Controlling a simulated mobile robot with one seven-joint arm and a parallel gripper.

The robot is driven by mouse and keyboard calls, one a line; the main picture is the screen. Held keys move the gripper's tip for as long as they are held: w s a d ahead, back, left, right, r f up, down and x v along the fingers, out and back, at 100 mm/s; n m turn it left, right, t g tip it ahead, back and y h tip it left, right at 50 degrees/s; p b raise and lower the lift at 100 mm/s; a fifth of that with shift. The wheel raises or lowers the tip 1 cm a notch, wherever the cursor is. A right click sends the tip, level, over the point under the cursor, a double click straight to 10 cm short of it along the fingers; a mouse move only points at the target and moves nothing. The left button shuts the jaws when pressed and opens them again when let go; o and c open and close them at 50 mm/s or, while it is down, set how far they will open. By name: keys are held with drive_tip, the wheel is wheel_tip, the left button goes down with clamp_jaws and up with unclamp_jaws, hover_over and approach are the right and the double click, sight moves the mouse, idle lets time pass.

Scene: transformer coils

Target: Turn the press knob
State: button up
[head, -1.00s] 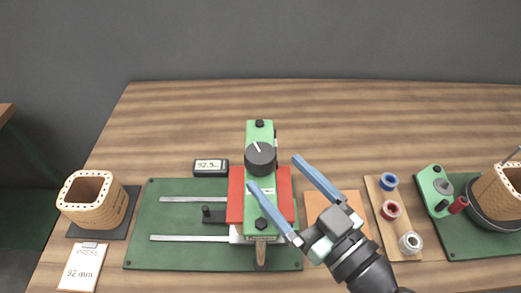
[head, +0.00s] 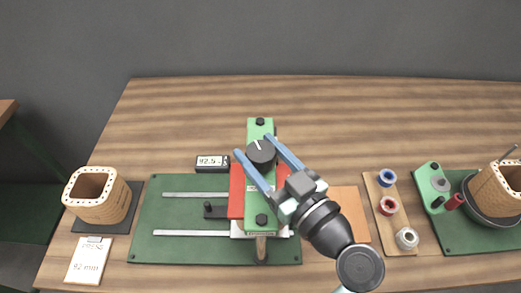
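The press knob (head: 261,152) is a round black knob with a white pointer line, on top of the green press bar (head: 261,210). The pointer line leans up and slightly left. My gripper (head: 252,144) has two blue fingers, spread open, one on each side of the knob in the head view. I cannot tell whether the fingers touch the knob or are at its height. The small display (head: 211,163) left of the press reads about 92.5. The clipboard note (head: 88,260) at the front left reads "PRESS 92 mm".
The press stands on a green base plate (head: 160,215) with two metal rails. A wooden coil block (head: 102,195) stands at the left. A wooden tray (head: 400,235) with several spools lies at the right, beside another green station (head: 490,238). The back of the table is clear.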

drive_tip(key=c, duration=0.6)
drive_tip(key=shift+a+f+m+t+h+b, duration=0.1)
drive_tip(key=shift+f+m+t+h+b, duration=0.1)
drive_tip(key=shift+m+t+h+b, duration=0.6)
drive_tip(key=shift+c, duration=0.2)
drive_tip(key=shift+r+m+h, duration=0.15)
drive_tip(key=shift+m+h, duration=0.15)
drive_tip(key=shift+h, duration=0.4)
drive_tip(key=o, duration=1.4)
drive_tip(key=b+v, duration=0.3)
drive_tip(key=v, duration=1)
